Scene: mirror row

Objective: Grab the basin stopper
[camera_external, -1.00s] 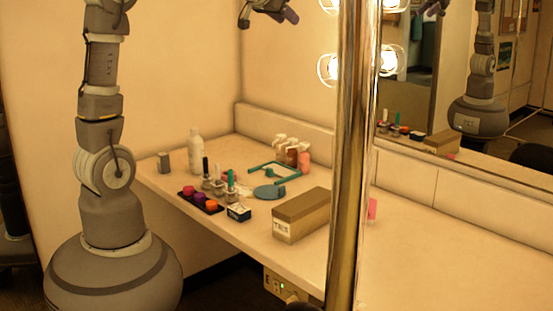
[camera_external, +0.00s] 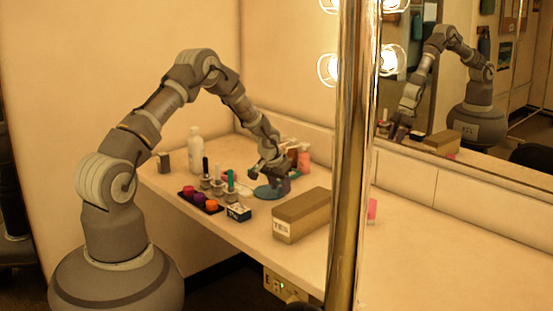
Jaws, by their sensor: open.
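A flat, round blue-teal disc (camera_external: 268,194), which looks like the basin stopper, lies on the counter just left of the brown box. My gripper (camera_external: 268,180) is open and points down, low over the counter at the disc's far edge. Its fingers overlap the disc's back part in the picture. I cannot tell whether they touch it. My gripper and wrist hide most of the green square frame behind the disc and the small green piece in it.
The brown box (camera_external: 301,215) stands close on the right. A small dark blue box (camera_external: 238,212), a black tray of coloured pots (camera_external: 201,201) and several upright bottles and brushes crowd the left. A white bottle (camera_external: 196,150) stands farther back. The mirror and a shiny post are to the right.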

